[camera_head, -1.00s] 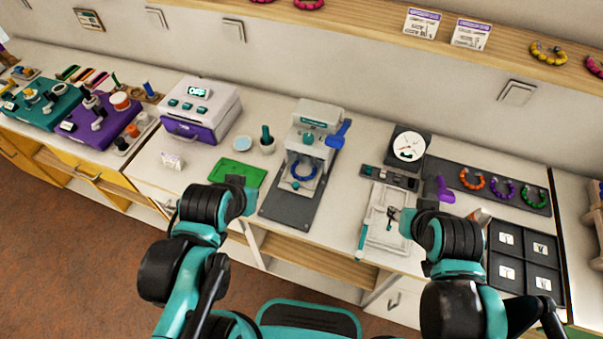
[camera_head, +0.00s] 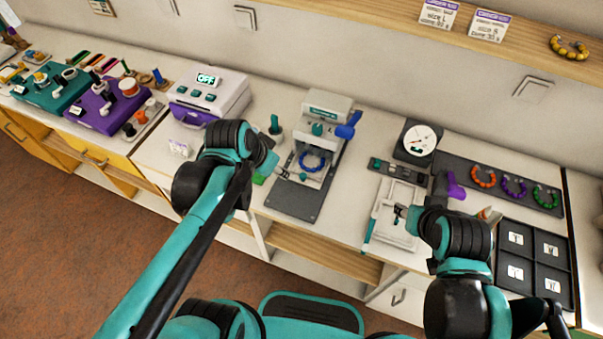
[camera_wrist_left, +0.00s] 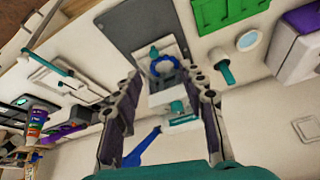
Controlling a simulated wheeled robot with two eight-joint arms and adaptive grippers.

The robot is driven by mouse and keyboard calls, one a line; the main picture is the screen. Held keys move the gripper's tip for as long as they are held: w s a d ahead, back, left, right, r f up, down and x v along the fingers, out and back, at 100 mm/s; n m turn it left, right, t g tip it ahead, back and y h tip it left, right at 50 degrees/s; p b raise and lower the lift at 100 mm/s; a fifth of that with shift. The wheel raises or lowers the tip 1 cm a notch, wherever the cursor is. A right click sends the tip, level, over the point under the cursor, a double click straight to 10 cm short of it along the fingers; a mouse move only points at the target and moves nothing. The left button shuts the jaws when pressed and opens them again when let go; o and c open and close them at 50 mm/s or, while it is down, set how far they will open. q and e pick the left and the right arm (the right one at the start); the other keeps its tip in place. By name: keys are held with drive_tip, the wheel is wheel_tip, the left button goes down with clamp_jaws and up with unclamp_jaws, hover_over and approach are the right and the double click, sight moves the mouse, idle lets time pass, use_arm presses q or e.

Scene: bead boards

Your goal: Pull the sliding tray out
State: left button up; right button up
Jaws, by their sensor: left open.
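The white press (camera_head: 322,120) stands on a dark grey base plate (camera_head: 290,205), with a blue lever (camera_head: 348,128) on its right. Its pale sliding tray (camera_head: 303,177) sits low at the front under the press head and carries a ring of blue beads (camera_head: 313,161). In the left wrist view the tray (camera_wrist_left: 148,66) shows a teal knob (camera_wrist_left: 154,50) beside the bead ring (camera_wrist_left: 162,64). My left gripper (camera_head: 283,172) is open and empty at the tray's front left; its fingers (camera_wrist_left: 166,80) frame the press in the wrist view. My right gripper (camera_head: 400,211) is over a white frame; its jaws are unclear.
The white frame (camera_head: 378,236) lies right of the press. A dial scale (camera_head: 416,140), a bracelet board (camera_head: 540,183) and a dark compartment tray (camera_head: 543,294) are further right.

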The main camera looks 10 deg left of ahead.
sight(303, 176)
use_arm(q)
drive_tip(key=w+d+f+m+b, duration=0.1)
drive_tip(key=w+f+m, duration=0.1)
drive_tip(key=f, duration=0.3)
drive_tip(key=w+d+f+m+g+h+b, duration=0.1)
drive_tip(key=w+d+f+m+b, duration=0.1)
drive_tip(key=w+f, duration=0.2)
drive_tip(key=w+d+f+m+g+h+b, duration=0.1)
drive_tip(key=w+f+m, duration=0.1)
drive_tip(key=f, duration=0.4)
drive_tip(key=shift+w+d+b, duration=0.35)
drive_tip(key=shift+w, duration=0.25)
drive_tip(key=shift+g, duration=0.3)
drive_tip(key=shift+c, duration=0.4)
clamp_jaws()
